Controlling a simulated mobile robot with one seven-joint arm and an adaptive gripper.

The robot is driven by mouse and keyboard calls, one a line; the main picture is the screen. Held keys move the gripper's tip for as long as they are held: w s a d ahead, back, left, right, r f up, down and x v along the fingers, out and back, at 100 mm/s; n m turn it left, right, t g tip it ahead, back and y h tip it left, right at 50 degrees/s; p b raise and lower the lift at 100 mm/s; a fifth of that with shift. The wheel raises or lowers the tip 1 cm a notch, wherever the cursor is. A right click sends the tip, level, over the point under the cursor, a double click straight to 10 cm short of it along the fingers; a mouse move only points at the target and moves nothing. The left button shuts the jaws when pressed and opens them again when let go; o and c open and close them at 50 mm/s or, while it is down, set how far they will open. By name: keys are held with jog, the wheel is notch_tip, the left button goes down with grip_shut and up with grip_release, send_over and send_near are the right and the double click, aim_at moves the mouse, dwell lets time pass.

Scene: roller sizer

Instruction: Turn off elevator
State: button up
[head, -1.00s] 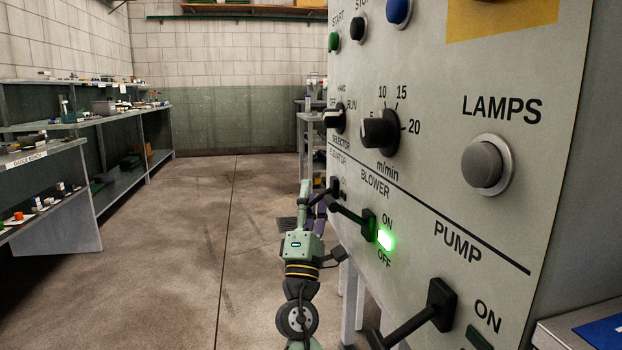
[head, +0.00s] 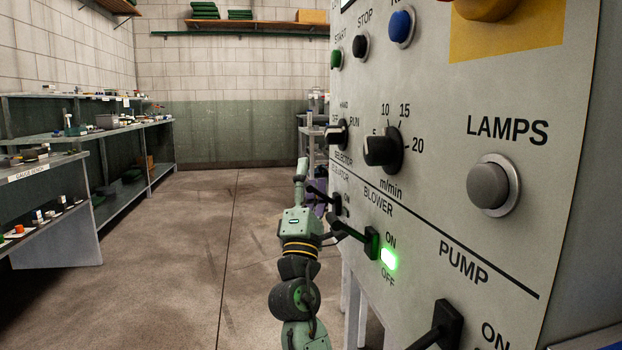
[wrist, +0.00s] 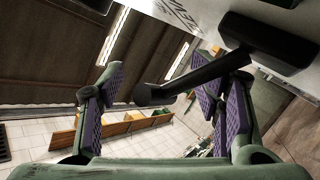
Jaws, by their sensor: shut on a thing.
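The elevator lever (head: 318,194) is a black handle on the grey control panel, below the partly hidden ELEVATOR label. My gripper (head: 316,198) is at this lever, small and partly covered by my own arm. In the wrist view the black handle (wrist: 195,80) runs from its dark mount (wrist: 268,42) in between the two purple-padded fingers of my gripper (wrist: 158,95). My gripper is shut on the handle, though a gap shows beside it in this view. An ON mark shows beside the lever; its lamp is hidden.
The blower lever (head: 352,232) stands close to the right of my gripper, with a lit green lamp (head: 389,258). The pump lever (head: 440,325) is nearer, at the bottom. Knobs and buttons sit above. Open floor (head: 190,260) lies left, before shelves (head: 70,215).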

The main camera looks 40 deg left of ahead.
jog(key=s+p, duration=0.1)
jog(key=s, duration=0.6)
jog(key=shift+d+r, duration=0.2)
jog(key=shift+r, duration=0.25)
jog(key=shift+o, duration=0.9)
jog(key=shift+s+d+r, duration=0.1)
jog(key=shift+s, duration=0.7)
jog(key=shift+s+r, duration=0.15)
jog(key=shift+s, duration=0.25)
jog(key=shift+c, duration=0.9)
jog(key=shift+s+f+p, duration=0.2)
jog(key=shift+s, duration=0.65)
jog(key=shift+s+f+p, duration=0.15)
jog(key=shift+s+f, duration=0.05)
jog(key=shift+s, duration=0.65)
